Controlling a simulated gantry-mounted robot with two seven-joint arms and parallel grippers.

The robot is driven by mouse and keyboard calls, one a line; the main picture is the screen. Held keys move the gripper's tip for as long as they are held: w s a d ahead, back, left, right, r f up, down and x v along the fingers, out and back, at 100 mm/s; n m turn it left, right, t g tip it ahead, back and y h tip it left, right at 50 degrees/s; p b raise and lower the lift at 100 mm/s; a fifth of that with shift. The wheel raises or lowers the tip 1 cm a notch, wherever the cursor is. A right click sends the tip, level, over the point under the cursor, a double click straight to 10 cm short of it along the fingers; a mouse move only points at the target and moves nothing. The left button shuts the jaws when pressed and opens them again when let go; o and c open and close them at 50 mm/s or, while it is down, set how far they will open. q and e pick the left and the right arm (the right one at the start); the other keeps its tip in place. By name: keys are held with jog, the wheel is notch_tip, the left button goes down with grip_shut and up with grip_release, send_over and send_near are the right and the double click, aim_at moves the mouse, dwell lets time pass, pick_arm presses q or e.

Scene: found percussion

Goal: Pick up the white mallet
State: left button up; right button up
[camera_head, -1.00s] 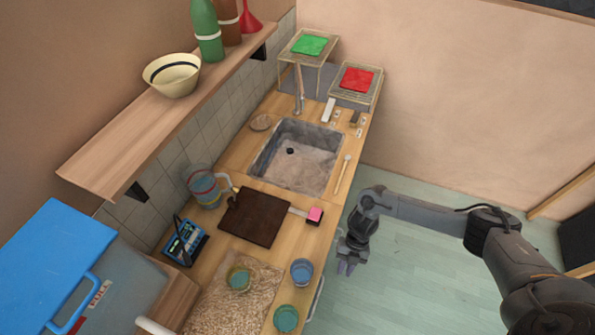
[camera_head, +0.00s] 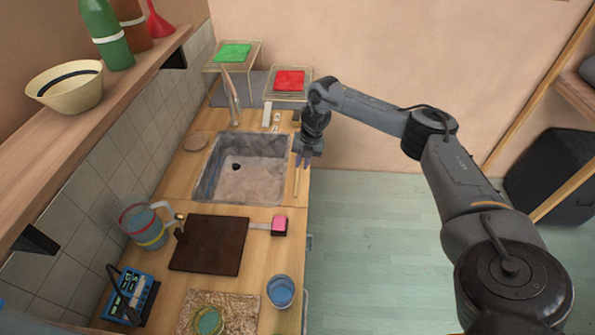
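The white mallet (camera_head: 296,184) lies along the right edge of the wooden counter, beside the sink. Only its thin pale wooden handle shows; the far end with the head is hidden behind my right gripper. My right gripper (camera_head: 304,164) points down over the far part of the mallet. Its fingers are small and close together here, and I cannot tell whether they are apart, or whether they touch the mallet. My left gripper is out of view.
The grey sink (camera_head: 211,178) is just left of the mallet. A pink-headed tool (camera_head: 279,225) lies by the dark board (camera_head: 236,246). A blue cup (camera_head: 281,291) stands nearer. Racks with a red cloth (camera_head: 289,80) and a green cloth (camera_head: 233,52) stand behind.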

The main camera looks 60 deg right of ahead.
aim_at(297, 178)
jog(key=shift+w+a+f+b, duration=0.1)
jog(key=shift+w+f, duration=0.1)
jog(key=shift+f, duration=0.95)
jog(key=shift+w+a+f+b, duration=0.15)
jog(key=shift+w+f, duration=0.1)
jog(key=shift+f, duration=0.95)
jog(key=shift+w+f+b, duration=0.1)
jog(key=shift+w+f, duration=0.1)
jog(key=shift+f, duration=0.95)
grip_shut()
